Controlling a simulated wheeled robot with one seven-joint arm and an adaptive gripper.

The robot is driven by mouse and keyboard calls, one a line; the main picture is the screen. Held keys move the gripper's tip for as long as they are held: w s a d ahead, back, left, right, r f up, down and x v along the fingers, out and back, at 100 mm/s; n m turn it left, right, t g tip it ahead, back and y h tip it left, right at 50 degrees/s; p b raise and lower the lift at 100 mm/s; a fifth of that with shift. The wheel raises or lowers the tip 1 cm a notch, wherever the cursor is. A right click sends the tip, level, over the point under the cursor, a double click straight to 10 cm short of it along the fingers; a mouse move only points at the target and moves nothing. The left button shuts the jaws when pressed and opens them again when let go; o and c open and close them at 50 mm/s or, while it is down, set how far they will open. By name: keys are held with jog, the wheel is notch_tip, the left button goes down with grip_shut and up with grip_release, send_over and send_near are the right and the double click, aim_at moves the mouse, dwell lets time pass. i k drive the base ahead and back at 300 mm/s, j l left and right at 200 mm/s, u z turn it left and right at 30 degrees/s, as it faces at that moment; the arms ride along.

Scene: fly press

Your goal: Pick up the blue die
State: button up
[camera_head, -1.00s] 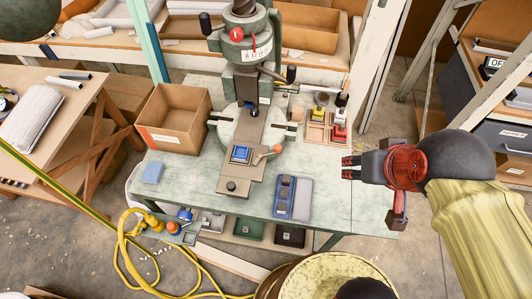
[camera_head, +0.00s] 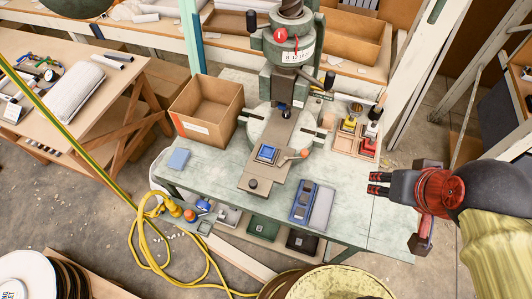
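A flat pale blue block (camera_head: 179,159) lies at the left of the table. A blue holder (camera_head: 304,202) with dark hollows lies near the front edge. My red and black gripper (camera_head: 377,184) is over the right end of the table, pointing left, well to the right of the die. Its two fingers look apart with nothing between them.
An open cardboard box (camera_head: 205,107) stands left of the press. A wooden tray with yellow and red items (camera_head: 357,136) is at the right back. The green-grey table top (camera_head: 350,205) is clear between holder and gripper. A yellow hose (camera_head: 147,250) lies on the floor.

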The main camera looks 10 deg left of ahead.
aim_at(267, 154)
jog(key=j+z, duration=0.25)
jog(key=j, duration=0.35)
jog(key=j+z, duration=0.3)
jog(key=j, duration=0.3)
jog(key=k+j+z, duration=0.1)
jog(key=j+z, duration=0.15)
jog(key=j, duration=0.35)
